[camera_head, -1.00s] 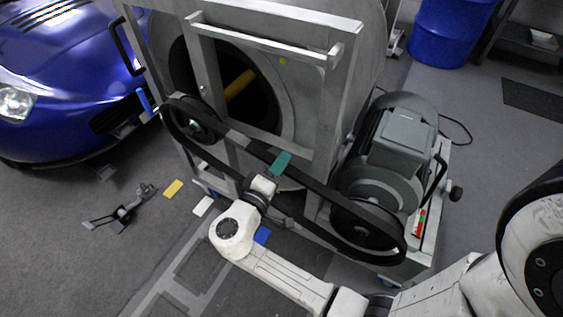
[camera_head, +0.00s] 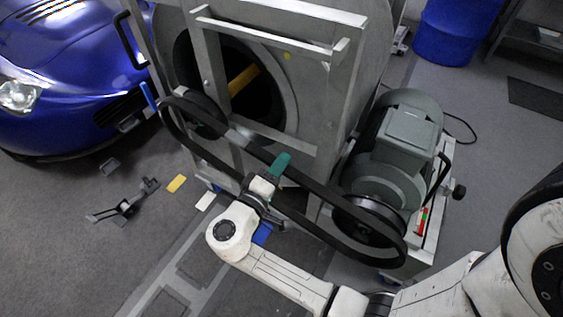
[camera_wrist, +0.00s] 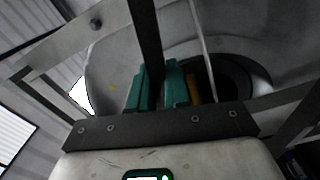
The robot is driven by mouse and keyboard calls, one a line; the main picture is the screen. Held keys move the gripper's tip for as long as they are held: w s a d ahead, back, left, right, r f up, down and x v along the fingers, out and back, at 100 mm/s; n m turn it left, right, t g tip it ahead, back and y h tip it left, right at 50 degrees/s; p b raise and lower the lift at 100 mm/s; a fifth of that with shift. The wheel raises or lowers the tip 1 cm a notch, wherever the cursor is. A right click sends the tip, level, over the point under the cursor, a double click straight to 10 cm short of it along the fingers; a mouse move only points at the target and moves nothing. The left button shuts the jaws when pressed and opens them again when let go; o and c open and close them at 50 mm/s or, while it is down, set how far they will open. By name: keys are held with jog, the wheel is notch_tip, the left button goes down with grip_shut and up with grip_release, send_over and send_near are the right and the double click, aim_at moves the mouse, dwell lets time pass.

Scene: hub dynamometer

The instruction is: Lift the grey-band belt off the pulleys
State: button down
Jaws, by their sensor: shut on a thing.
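The black belt (camera_head: 325,192) is a long loop slanting from upper left to lower right in the head view. A pale grey stretch (camera_head: 238,134) shows on its upper run. My gripper (camera_head: 280,164) has green fingers shut on the upper run near its middle. In the wrist view the belt (camera_wrist: 148,40) runs between the fingers (camera_wrist: 157,88). The left pulley (camera_head: 205,112) sits behind the belt's left end, which looks drawn forward of it. The right pulley (camera_head: 368,220) shows inside the loop's right end; whether the belt still touches either pulley I cannot tell.
A grey frame (camera_head: 330,100) and large drum stand right behind the belt, with a grey motor (camera_head: 400,140) at the right. A blue car (camera_head: 70,80) is at the left. A pedal-like part (camera_head: 125,205) and coloured cards (camera_head: 176,184) lie on the floor.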

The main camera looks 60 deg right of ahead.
dwell(0.3)
jog(key=a, duration=1)
jog(key=shift+s+a+r, duration=0.15)
jog(key=shift+a+r, duration=0.15)
dwell(0.6)
